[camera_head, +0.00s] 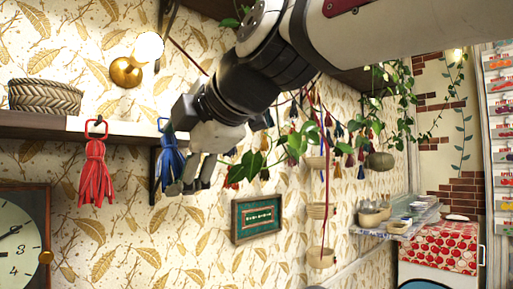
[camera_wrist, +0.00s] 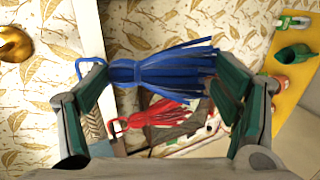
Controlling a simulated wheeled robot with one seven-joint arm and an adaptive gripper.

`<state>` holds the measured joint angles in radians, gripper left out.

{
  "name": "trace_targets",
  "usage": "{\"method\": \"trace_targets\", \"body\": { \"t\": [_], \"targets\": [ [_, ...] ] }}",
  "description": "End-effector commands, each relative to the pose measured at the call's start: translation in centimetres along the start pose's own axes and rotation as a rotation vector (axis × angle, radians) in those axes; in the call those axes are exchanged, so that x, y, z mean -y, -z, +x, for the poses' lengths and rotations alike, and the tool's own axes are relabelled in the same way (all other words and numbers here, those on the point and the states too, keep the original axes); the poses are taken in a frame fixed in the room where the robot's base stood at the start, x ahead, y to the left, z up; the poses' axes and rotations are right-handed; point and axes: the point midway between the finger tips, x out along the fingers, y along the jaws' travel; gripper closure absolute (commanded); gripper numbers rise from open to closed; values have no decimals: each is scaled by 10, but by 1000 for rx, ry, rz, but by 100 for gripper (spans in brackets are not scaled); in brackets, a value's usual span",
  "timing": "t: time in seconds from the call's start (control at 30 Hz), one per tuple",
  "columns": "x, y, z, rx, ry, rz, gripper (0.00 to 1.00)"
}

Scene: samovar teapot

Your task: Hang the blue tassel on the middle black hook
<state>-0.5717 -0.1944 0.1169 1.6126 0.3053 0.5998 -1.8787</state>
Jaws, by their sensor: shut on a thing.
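The blue tassel (camera_head: 168,165) is upright in the head view, its loop at the level of the shelf's front edge. My gripper (camera_head: 190,184) is at its lower right, shut on it. In the wrist view my gripper (camera_wrist: 160,85) has the blue tassel (camera_wrist: 150,70) between its fingers, with the loop out to the left. The red tassel (camera_head: 96,172) hangs from a black hook (camera_head: 97,127) on the white strip; the red tassel also shows in the wrist view (camera_wrist: 152,120). The middle hook cannot be made out; whether the blue loop touches a hook is unclear.
The wooden shelf (camera_head: 35,125) carries a woven basket (camera_head: 45,96). A brass wall lamp (camera_head: 126,72) is above the strip. A clock (camera_head: 20,235) is at the lower left. A green framed picture (camera_head: 257,218) and hanging plants (camera_head: 295,145) are to the right.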

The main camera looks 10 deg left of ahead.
Motion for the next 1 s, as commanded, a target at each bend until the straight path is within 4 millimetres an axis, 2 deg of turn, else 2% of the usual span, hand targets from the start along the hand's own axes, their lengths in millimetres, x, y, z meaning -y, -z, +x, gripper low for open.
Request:
{"method": "trace_targets", "body": {
  "t": [0.03,0.1,0.13,0.2,0.43,0.5,0.6,1.0],
  "targets": [
    [-2,0,5,0,-5,1,42],
    [0,-1,10,-1,-5,0,48],
    [0,-1,12,-1,-5,-1,47],
    [2,-1,16,-1,-3,0,54],
    [6,-1,22,-3,6,1,51],
    [6,0,22,-2,6,1,57],
    [5,0,22,-2,4,1,61],
    [2,0,20,-1,-6,2,62]
  ]
}}
